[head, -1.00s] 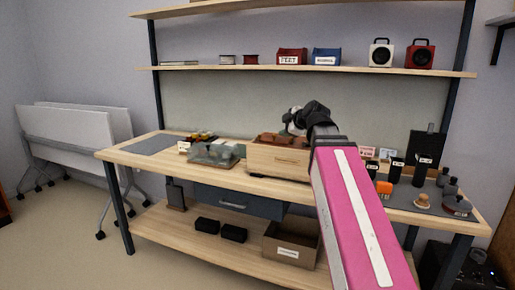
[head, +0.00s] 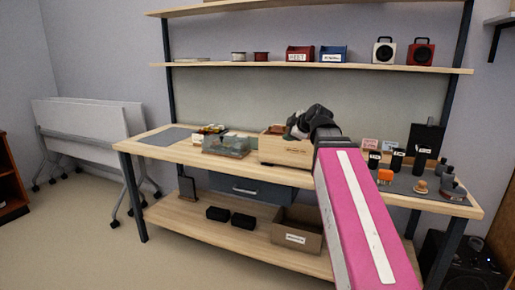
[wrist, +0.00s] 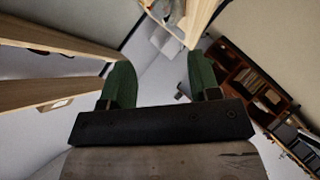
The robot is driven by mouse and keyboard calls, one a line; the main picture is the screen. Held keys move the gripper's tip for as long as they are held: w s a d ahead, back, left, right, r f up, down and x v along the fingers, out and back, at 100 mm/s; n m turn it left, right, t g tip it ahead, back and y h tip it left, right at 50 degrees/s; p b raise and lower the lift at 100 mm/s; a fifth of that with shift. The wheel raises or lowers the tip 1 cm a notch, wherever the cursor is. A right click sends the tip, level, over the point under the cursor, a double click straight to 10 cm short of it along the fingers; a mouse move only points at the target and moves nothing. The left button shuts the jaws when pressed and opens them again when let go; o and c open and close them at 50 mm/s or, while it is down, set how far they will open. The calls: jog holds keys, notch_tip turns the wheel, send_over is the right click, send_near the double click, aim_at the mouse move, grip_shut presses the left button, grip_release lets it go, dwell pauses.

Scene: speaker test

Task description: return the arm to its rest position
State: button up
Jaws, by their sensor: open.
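My arm, with a pink link, reaches up from the bottom right of the head view, and its dark wrist is in front of the wooden box on the workbench. My gripper shows in the wrist view (wrist: 160,85), with two green fingers wide apart and nothing between them. In the head view the fingers are mostly hidden behind the wrist. The wooden box (head: 284,151) stands on the workbench (head: 180,149), partly covered by my wrist. I cannot tell how far the gripper is from it.
A clear container (head: 227,146) stands left of the box. Dark cylinders (head: 397,160), an orange item (head: 385,176) and a tall black speaker (head: 425,145) stand at the right. A shelf (head: 340,67) with speakers and bins hangs above.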

jog(key=s+d+f+m+g+h, duration=0.2)
jog(key=s+f+m, duration=0.3)
jog(key=f, duration=1)
jog(key=s+d+f+m+g+h, duration=0.2)
jog(key=s+f+m+g, duration=0.3)
jog(key=f, duration=1.1)
jog(key=s+d+f+m+g+h, duration=0.2)
jog(key=s+f+m, duration=0.3)
jog(key=f, duration=1)
jog(key=shift+s+d+f+m+g, duration=0.2)
jog(key=shift+s+m+g, duration=0.15)
jog(key=shift+m+g, duration=0.65)
